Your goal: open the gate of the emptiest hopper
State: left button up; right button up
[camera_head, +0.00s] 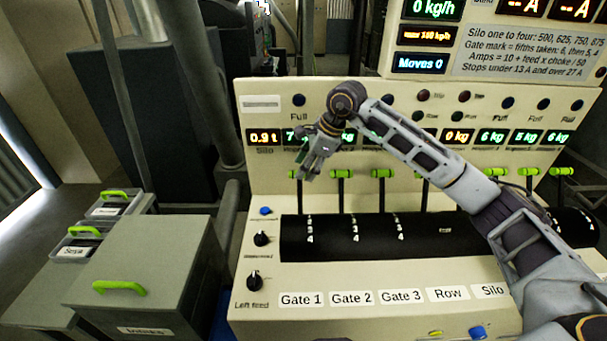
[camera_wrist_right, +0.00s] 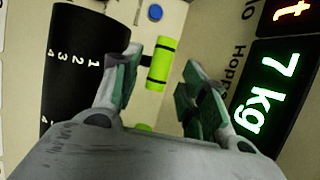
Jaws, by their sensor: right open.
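A beige console (camera_head: 262,104) carries a row of lit displays, with green-handled levers below them. The display reading 0 kg (camera_head: 457,136) is in orange, right of the middle. The leftmost hopper display starts with a 7 (camera_head: 289,135) and reads 7 kg (camera_wrist_right: 272,92) in the right wrist view. My arm and gripper hide part of the displays in between. My right gripper (camera_head: 310,172) is open near the leftmost lever. In the wrist view, a green handle (camera_wrist_right: 161,62) shows between its open fingers (camera_wrist_right: 158,85); contact is unclear.
A black drum (camera_head: 345,235) with gate marks lies below the levers. Labels Gate 1 (camera_head: 302,299), Gate 2, Gate 3, Row and Silo run along the front. Knobs (camera_head: 261,239) sit at left. Grey bins (camera_head: 150,265) with green handles stand left. A sign board (camera_head: 530,50) shows Moves 0.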

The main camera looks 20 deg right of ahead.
jog(key=shift+x, duration=0.8)
jog(key=shift+w+a+f, duration=0.1)
jog(key=shift+f, duration=0.15)
jog(key=shift+c, duration=0.7)
pick_arm(q)
jog(key=shift+s+a+f, duration=0.4)
jog(key=shift+a, duration=0.2)
pick_arm(e)
grip_shut()
